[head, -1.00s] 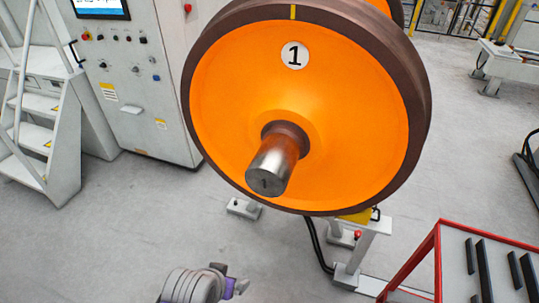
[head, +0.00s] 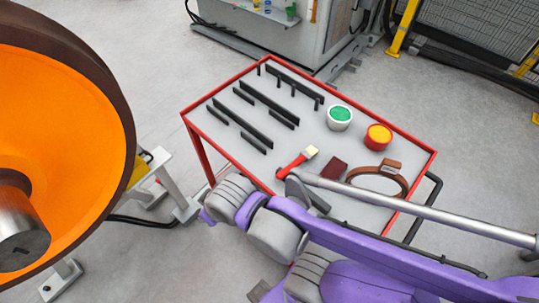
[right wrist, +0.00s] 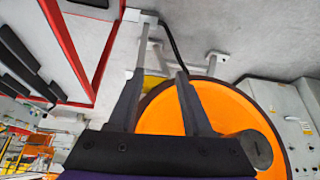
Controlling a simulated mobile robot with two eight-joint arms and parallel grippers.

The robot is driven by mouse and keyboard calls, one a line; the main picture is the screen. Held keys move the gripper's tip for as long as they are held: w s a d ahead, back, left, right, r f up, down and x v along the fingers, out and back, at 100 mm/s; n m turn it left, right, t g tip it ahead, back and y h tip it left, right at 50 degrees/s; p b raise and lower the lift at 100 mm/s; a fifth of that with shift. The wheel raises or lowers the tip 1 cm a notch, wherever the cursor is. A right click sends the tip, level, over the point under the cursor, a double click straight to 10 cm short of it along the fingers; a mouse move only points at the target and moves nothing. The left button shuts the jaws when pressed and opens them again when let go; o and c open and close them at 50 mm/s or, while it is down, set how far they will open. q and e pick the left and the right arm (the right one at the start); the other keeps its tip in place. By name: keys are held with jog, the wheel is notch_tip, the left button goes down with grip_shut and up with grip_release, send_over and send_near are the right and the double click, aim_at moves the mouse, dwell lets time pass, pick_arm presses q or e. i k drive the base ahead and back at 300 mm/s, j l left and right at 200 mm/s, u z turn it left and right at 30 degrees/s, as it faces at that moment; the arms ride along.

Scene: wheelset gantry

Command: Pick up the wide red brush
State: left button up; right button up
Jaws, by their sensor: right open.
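The red brush (head: 297,163), with a red handle and pale bristles, lies on the red-rimmed grey table (head: 222,147) in the head view. The near end of its handle lies close to a grey rod that crosses the table. My right gripper (right wrist: 161,75) is open and empty in the right wrist view. Its fingers point toward the orange wheel, with the table off to the left. The brush cannot be made out in the right wrist view. In the head view my right arm covers the table's near edge. My left gripper is not in view.
Several black bars (head: 268,103), a green-topped tub (head: 340,117), a yellow-and-red tub (head: 378,137), a dark red block (head: 333,167) and a brown strap ring (head: 405,185) lie on the table.

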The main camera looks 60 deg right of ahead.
aim_at(308, 154)
jog(key=z, duration=2.35)
jog(key=j+z, duration=0.15)
jog(key=j, duration=0.45)
jog(key=k+j+z, duration=0.15)
jog(key=j, duration=0.4)
